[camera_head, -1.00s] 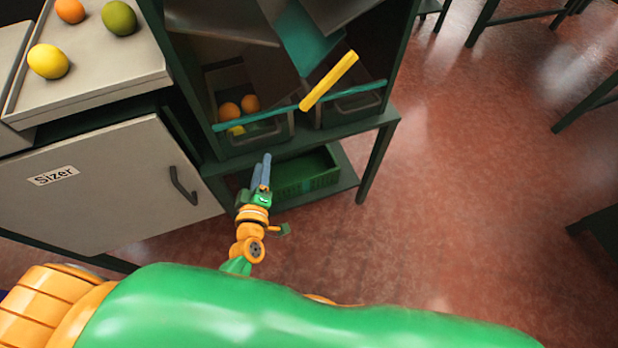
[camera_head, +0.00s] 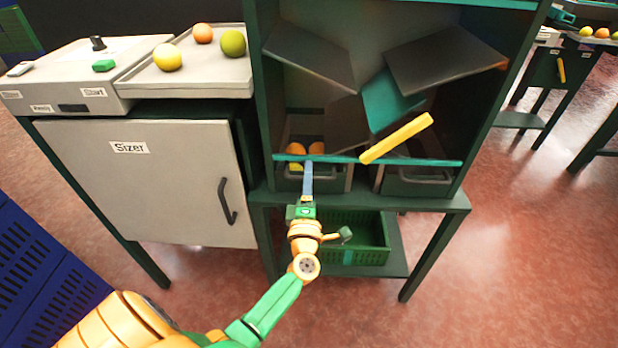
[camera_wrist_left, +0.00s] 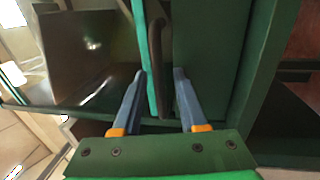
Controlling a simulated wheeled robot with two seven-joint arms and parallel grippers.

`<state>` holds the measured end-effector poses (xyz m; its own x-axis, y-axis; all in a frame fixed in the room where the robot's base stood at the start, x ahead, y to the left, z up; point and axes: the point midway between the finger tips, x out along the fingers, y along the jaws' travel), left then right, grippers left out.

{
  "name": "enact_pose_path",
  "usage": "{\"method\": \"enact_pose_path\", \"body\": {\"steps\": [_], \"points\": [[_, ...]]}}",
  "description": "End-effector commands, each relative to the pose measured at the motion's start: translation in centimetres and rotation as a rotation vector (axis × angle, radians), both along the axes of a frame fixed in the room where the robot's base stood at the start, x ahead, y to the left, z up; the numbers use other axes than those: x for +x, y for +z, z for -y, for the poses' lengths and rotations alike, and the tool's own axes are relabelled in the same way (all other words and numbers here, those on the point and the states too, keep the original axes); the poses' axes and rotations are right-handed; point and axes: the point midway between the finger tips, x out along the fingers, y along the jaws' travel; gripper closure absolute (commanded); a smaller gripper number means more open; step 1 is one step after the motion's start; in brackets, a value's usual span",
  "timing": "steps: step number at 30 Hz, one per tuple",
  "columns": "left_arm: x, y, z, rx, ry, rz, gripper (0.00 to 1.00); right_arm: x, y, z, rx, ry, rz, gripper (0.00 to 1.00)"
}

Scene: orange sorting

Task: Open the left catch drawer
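The left catch drawer (camera_head: 338,184) is a grey bin low in the dark green cabinet, behind a teal rail (camera_head: 340,158). It looks shut and holds two oranges and a yellow fruit. My left gripper (camera_head: 308,178) is in front of the drawer, its blue fingers overlapping the drawer front in the head view. In the left wrist view the gripper (camera_wrist_left: 160,103) is open, fingers apart. A dark handle bar (camera_wrist_left: 156,45) beside a teal strip shows ahead, in line with the gap between the fingertips. I cannot tell if they touch it. My right gripper is not in view.
The right catch drawer (camera_head: 418,184) is beside it. A yellow bar (camera_head: 397,138) juts out above. A green crate (camera_head: 365,242) is on the shelf below. The Sizer cabinet (camera_head: 140,185) stands at left, with fruit on its tray (camera_head: 205,82). Floor at right is clear.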

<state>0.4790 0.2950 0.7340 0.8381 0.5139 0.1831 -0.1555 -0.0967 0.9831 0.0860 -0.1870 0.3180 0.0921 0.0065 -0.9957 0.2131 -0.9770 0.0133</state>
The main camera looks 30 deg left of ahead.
Motion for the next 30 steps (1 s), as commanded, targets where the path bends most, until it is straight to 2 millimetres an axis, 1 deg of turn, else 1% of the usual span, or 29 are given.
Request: {"method": "enact_pose_path", "body": {"steps": [1, 2, 3, 4, 30], "points": [[-0.01, -0.01, 0.02, 0.000, 0.000, 0.000, 0.74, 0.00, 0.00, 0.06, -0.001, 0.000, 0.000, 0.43], [-0.01, -0.01, 0.02, 0.000, 0.000, 0.000, 0.83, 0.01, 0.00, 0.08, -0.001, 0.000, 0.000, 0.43], [-0.01, -0.01, 0.02, 0.000, 0.000, 0.000, 0.93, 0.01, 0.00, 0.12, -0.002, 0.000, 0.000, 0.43], [-0.02, -0.02, 0.02, 0.000, 0.000, 0.000, 1.00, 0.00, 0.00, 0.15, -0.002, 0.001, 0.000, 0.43], [-0.02, -0.07, 0.08, 0.001, -0.002, -0.002, 1.00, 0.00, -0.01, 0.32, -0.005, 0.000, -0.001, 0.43]]}}
